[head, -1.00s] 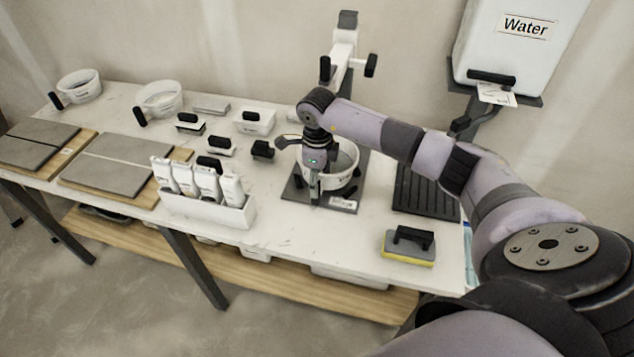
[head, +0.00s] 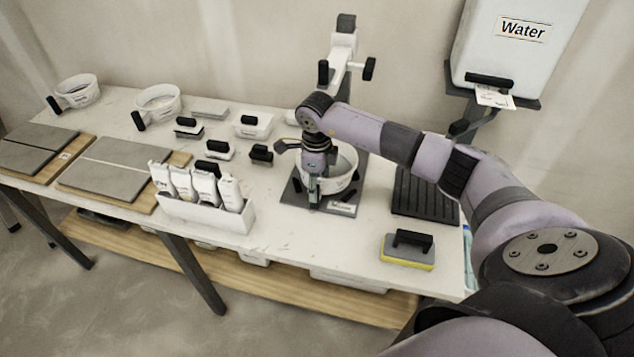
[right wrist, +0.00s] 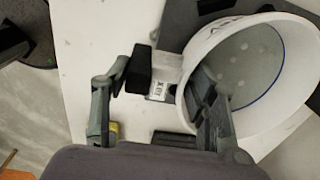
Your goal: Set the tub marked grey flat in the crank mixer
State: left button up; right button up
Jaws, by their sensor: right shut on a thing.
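A white tub (head: 343,172) is at the crank mixer (head: 343,45), over its dark base plate (head: 294,191). My right gripper (head: 314,190) is at the tub's near left side, pointing down. In the right wrist view the tub (right wrist: 296,42) shows its white rim and a grey inside with a blue line. There my right gripper (right wrist: 160,75) is shut on the tub by its black handle block (right wrist: 139,68), with one finger across the rim side. I cannot read the tub's mark, nor tell whether it rests fully flat on the plate. My left gripper is out of view.
Two other white tubs (head: 78,90) and (head: 160,101) stand at the back left. A white rack of pouches (head: 225,222) is left of the mixer. A black ribbed tray (head: 425,200) and a yellow sponge float (head: 408,250) are to the right. A water tank (head: 505,65) hangs behind.

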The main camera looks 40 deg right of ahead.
jog(key=shift+f+b, duration=0.9)
jog(key=shift+f, duration=0.1)
dwell(0.6)
jog(key=o, duration=1.7)
jog(key=shift+s+f, duration=0.1)
jog(key=shift+f, duration=0.05)
jog(key=shift+r, duration=0.55)
jog(key=r, duration=1.1)
jog(key=shift+a, duration=0.2)
jog(key=shift+s, duration=0.15)
